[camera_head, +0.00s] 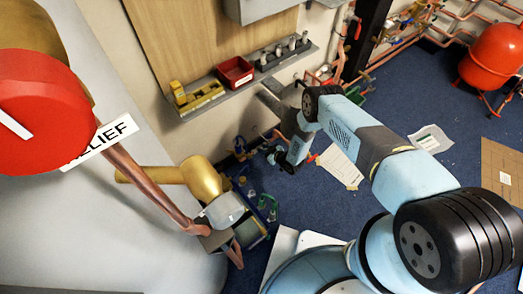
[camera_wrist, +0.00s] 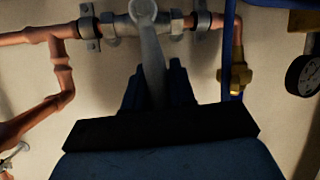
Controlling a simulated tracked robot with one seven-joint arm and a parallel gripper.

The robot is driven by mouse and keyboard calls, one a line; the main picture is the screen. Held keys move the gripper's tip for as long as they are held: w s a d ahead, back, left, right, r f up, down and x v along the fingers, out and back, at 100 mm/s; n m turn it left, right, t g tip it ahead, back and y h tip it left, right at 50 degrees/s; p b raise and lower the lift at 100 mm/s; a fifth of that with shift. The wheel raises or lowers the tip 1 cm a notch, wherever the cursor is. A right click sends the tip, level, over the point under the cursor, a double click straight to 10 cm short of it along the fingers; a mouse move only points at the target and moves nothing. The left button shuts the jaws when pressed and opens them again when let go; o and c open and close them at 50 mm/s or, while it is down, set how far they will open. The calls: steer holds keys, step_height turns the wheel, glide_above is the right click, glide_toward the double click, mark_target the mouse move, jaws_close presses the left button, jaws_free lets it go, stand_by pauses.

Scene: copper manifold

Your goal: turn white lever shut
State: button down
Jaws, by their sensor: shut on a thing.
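The white lever (camera_wrist: 152,62) shows pale grey in the wrist view. It runs down from a rounded hub on the horizontal copper pipe into my gripper. My gripper (camera_wrist: 157,78) has its dark fingers on both sides of the lever and is shut on it. The lever's lower end is hidden between the fingers and the dark gripper body. In the head view my arm reaches away toward the far wall, and I cannot make out the lever there.
Copper pipe (camera_wrist: 52,72) bends down at left. A blue upright pipe (camera_wrist: 229,35), a brass fitting (camera_wrist: 236,76) and a gauge (camera_wrist: 302,76) stand close on the right. The head view shows a red relief knob (camera_head: 45,112), a red bin (camera_head: 234,72) and papers on blue carpet.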

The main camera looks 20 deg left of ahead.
steer(key=shift+w+r, duration=0.1)
steer(key=shift+w, duration=0.2)
steer(key=c, duration=1)
jaws_free()
steer(key=shift+c, duration=0.2)
steer(key=shift+s, duration=0.1)
steer(key=shift+s+d, duration=0.1)
steer(key=shift+d, duration=0.1)
steer(key=v, duration=1.1)
steer(key=shift+d, duration=0.25)
steer(key=shift+s, duration=0.1)
